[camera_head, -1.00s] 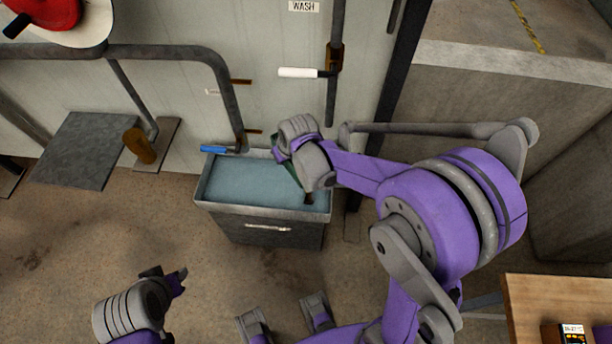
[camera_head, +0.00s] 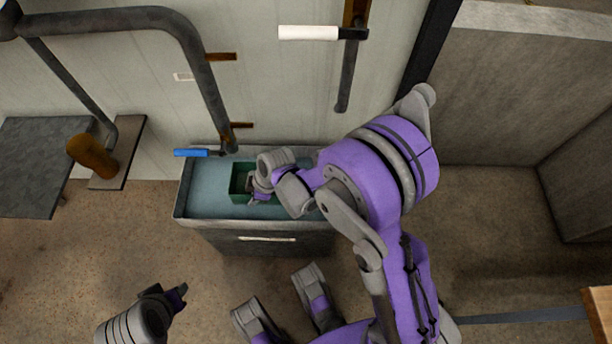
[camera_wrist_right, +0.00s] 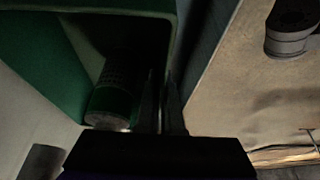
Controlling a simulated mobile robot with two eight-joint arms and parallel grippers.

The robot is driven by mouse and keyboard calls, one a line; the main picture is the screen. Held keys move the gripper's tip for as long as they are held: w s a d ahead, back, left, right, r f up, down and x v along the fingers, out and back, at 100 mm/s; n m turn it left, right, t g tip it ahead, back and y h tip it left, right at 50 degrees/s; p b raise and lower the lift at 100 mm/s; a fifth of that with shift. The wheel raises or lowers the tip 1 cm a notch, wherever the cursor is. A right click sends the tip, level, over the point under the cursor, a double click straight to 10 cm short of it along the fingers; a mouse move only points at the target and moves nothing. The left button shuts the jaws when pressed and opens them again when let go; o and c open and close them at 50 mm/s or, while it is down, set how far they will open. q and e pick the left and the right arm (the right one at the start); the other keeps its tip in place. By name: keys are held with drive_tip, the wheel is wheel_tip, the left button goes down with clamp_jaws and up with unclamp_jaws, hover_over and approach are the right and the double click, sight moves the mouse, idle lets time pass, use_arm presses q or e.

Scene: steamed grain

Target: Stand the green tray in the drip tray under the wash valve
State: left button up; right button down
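The green tray (camera_head: 237,184) shows inside the outline of the grey drip tray (camera_head: 183,200), left of its middle; I cannot tell whether it touches the bluish bottom. My right gripper (camera_head: 258,194) is at the green tray's right side and partly hides it. In the right wrist view its two thin fingers (camera_wrist_right: 162,112) pinch the wall of the green tray (camera_wrist_right: 62,78). The wash valve has a white lever (camera_head: 308,33) on a vertical pipe whose lower end is above the drip tray's right part. My left gripper (camera_head: 172,297) is empty at lower left, its opening unclear.
A blue-handled lever (camera_head: 190,153) reaches over the drip tray's back left corner. A bent grey pipe (camera_head: 205,90) runs down the wall behind. A wooden table corner (camera_head: 602,312) shows at lower right.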

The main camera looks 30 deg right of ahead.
drive_tip(key=d+b, duration=0.1)
drive_tip(key=d, duration=1.6)
drive_tip(key=shift+s+d+f+b, duration=0.15)
drive_tip(key=shift+f+b, duration=0.5)
drive_tip(key=shift+f, duration=1.1)
drive_tip(key=shift+s+d+f+b, duration=0.15)
drive_tip(key=shift+f+b, duration=0.5)
drive_tip(key=shift+f, duration=1.1)
drive_tip(key=shift+s+a, duration=0.1)
drive_tip(key=c, duration=1.5)
unclamp_jaws()
drive_tip(key=shift+f, duration=0.2)
drive_tip(key=o, duration=0.4)
drive_tip(key=shift+o, duration=0.2)
drive_tip(key=shift+r, duration=0.1)
